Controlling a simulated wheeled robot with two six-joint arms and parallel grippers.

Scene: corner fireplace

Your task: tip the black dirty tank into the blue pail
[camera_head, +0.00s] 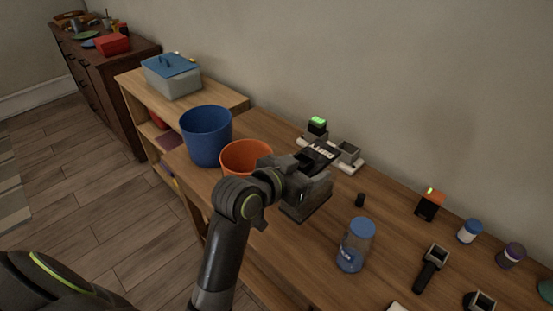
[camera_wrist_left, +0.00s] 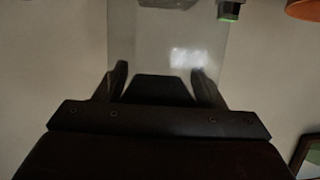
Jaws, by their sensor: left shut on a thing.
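The black tank (camera_head: 323,154), with white "DIRTY" lettering, is in my left gripper (camera_head: 303,168), above the wooden table and right of the pails. In the left wrist view, the two fingers (camera_wrist_left: 165,85) are shut on the tank, and a see-through panel (camera_wrist_left: 165,45) extends beyond them. The lettered face looks slanted; the tank's contents cannot be seen. The blue pail (camera_head: 206,137) stands upright to the left of the gripper, apart from the tank. My right gripper is not in view.
An orange pail (camera_head: 244,155) stands between the blue pail and my left gripper. A white dock (camera_head: 346,160) lies behind the tank. A blue-lidded box (camera_head: 172,78) is on the shelf (camera_head: 228,92) behind.

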